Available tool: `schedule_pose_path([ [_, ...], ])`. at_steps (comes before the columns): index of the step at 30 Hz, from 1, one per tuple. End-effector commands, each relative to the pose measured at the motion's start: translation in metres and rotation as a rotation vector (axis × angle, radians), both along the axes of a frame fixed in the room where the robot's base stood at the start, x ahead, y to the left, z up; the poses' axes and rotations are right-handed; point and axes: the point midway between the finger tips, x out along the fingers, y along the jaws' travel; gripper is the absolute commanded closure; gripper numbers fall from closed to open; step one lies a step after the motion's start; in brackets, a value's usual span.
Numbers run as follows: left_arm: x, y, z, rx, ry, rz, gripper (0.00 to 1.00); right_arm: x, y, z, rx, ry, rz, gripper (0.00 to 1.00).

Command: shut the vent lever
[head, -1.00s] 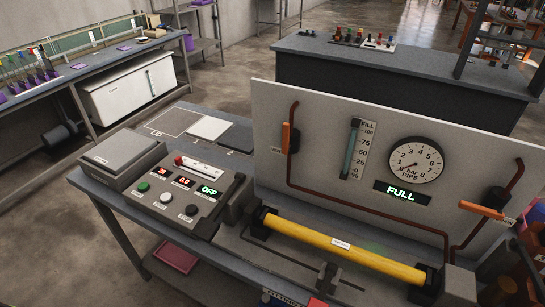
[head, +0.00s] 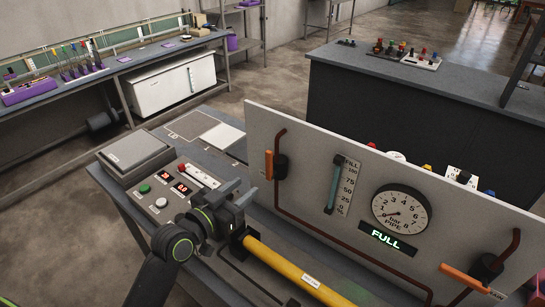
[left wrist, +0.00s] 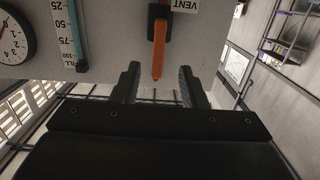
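The vent lever (head: 269,164) is an orange handle on a dark mount, upright at the left end of the pale panel (head: 330,228). In the left wrist view the lever (left wrist: 161,48) hangs beside the VENT label, its free end towards my fingers. My left gripper (head: 240,193) is open and empty, in front of the panel and lower than the lever. In the left wrist view its two fingers (left wrist: 159,72) stand either side of the lever's line; I cannot tell whether they reach around its tip. My right gripper is not in view.
A fill gauge (head: 335,188), a round dial (head: 399,208), a lit FULL display (head: 381,240) and a second orange lever (head: 465,278) are on the panel. A yellow pipe (head: 290,272) lies in front. My left arm partly covers the button console (head: 165,190).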

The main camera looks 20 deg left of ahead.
Motion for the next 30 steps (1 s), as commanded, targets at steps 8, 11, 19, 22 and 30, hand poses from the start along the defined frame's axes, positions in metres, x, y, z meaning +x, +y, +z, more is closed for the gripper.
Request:
schedule_pose_path([
  [8, 0.014, -0.006, 0.021, -0.020, -0.065, -0.012, 0.62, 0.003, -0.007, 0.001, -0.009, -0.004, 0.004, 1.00],
  [11, 0.025, -0.010, 0.021, -0.021, -0.065, -0.012, 0.62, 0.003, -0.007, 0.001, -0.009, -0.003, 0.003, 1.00],
  [19, 0.060, -0.023, 0.021, -0.020, -0.063, -0.013, 0.62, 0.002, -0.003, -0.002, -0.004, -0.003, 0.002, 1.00],
  [22, 0.073, -0.028, 0.020, -0.020, -0.062, -0.013, 0.62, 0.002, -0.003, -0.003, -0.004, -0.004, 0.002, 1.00],
  [30, 0.084, -0.031, 0.020, -0.019, -0.060, -0.012, 0.62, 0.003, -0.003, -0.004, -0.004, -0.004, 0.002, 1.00],
])
